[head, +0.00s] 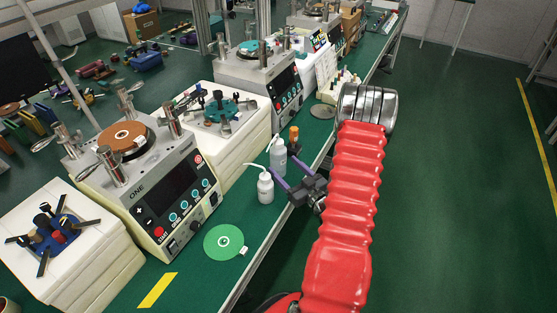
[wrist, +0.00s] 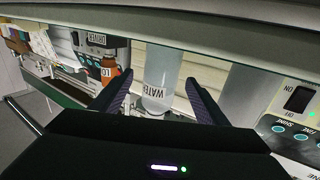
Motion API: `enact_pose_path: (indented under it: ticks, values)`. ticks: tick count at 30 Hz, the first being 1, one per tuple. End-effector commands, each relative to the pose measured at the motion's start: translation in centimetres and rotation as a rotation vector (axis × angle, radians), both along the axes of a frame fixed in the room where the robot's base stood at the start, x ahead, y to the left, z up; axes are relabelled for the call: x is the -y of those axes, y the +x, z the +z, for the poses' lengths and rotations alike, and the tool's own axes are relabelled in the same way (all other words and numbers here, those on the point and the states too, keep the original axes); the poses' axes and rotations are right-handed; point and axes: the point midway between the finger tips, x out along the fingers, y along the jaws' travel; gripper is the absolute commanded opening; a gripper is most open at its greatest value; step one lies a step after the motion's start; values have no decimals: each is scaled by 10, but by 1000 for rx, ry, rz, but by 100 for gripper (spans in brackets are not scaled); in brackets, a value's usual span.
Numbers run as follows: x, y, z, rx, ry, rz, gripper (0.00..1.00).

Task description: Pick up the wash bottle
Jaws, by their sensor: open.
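A translucent wash bottle with a bent spout (head: 278,158) stands on the green bench. In the wrist view a bottle labelled WATER (wrist: 160,66) shows between the purple fingers and appears to be this one. My gripper (head: 283,168) is open at the bench edge, its fingers pointing in over the bench. In the wrist view the fingertips of my gripper (wrist: 159,77) are on either side of the bottle. I cannot tell whether they touch it. A second, whiter wash bottle (head: 265,188) stands nearer, beside the near finger.
An orange-capped bottle (head: 294,136) stands just beyond. The ONE lapping machine (head: 160,190) and white blocks (head: 238,165) stand behind the bottles. A green disc (head: 224,241) lies on the bench in front. The aisle floor (head: 450,200) at right is clear.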

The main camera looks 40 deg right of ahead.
Motion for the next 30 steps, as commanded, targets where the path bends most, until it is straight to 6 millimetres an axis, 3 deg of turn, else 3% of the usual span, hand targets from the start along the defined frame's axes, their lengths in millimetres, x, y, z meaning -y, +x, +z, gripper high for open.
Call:
enact_pose_path:
  ticks: [7, 20, 30]
  values:
    - [4, 30, 0, 0, -1, 1, 68]
    - [5, 34, 0, 1, 0, -1, 68]
    - [8, 74, 2, 2, -1, 0, 68]
